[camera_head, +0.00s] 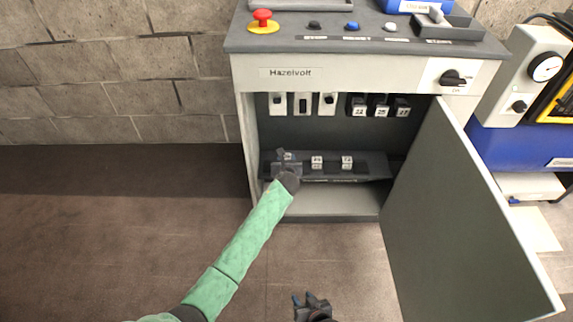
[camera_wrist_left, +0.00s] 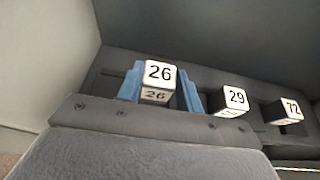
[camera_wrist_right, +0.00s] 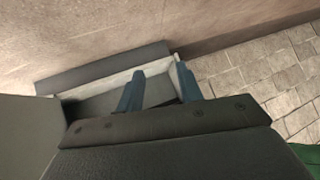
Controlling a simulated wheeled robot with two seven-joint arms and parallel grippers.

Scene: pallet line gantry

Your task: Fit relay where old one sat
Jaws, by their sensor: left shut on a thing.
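In the left wrist view a relay with a white face marked 26 (camera_wrist_left: 160,74) sits between the blue fingers of my left gripper (camera_head: 286,158), which is shut on it. The relay is at the left end of the dark lower rail (camera_head: 372,168) inside the open cabinet. Whether it is seated or just above the rail I cannot tell. Relays marked 29 (camera_wrist_left: 234,98) and 72 (camera_wrist_left: 284,112) stand to its right on the rail. My right gripper (camera_head: 312,302) is low in front of the cabinet; its blue fingers are apart and empty in the right wrist view (camera_wrist_right: 160,90).
The grey cabinet door (camera_head: 455,215) stands open at the right. On the upper row are three white switches (camera_head: 303,104) and dark modules marked 22 (camera_head: 358,106), 25 (camera_head: 379,106) and 27 (camera_head: 401,106). A red emergency knob (camera_head: 262,17) is on top. Floor at left is clear.

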